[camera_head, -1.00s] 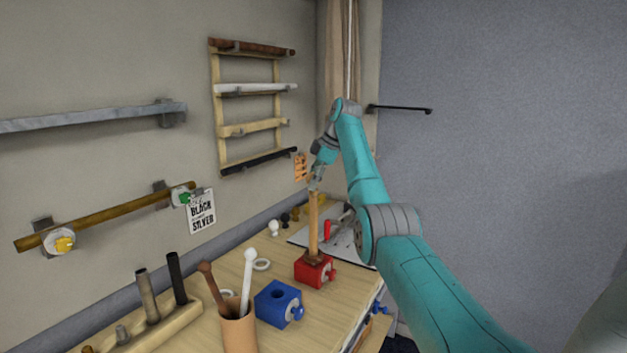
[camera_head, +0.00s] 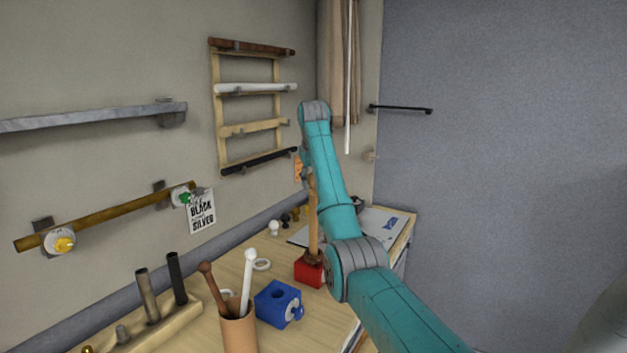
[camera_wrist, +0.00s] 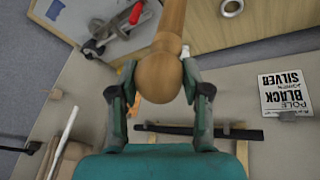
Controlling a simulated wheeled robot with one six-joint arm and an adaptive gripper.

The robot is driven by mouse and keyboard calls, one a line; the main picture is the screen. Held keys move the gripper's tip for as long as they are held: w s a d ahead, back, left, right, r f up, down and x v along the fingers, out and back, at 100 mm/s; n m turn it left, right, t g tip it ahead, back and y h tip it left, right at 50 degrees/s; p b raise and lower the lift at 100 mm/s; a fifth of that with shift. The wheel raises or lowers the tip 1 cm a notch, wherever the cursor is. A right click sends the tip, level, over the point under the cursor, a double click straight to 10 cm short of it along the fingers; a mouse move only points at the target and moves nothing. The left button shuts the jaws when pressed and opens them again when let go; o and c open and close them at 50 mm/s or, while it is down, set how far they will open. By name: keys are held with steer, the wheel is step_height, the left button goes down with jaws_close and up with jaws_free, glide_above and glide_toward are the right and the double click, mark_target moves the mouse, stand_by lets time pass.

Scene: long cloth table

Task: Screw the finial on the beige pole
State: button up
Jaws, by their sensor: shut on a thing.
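The beige pole (camera_head: 313,225) stands upright in a red vise (camera_head: 308,272) on the table. In the wrist view, a light wooden ball finial (camera_wrist: 159,76) sits in line with the end of the pole (camera_wrist: 172,18). My gripper (camera_wrist: 160,88) is shut on the finial, with one finger on each side of the ball. Whether the thread is fully seated cannot be seen.
A blue vise (camera_head: 278,303) and a cup (camera_head: 238,332) with a brown and a white pole stand nearer. A wall rack (camera_head: 222,115) holds several poles behind. A red-handled clamp (camera_wrist: 120,22) lies on the board beside the pole.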

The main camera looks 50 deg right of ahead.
steer(key=m+g, duration=0.1)
steer(key=m, duration=0.1)
steer(key=m+g+h, duration=0.1)
steer(key=m, duration=0.2)
steer(key=m+g, duration=0.2)
steer(key=m, duration=0.2)
steer(key=shift+d, duration=0.1)
steer(key=o, duration=1.2)
steer(key=shift+s, duration=0.1)
steer(key=shift+c, duration=0.2)
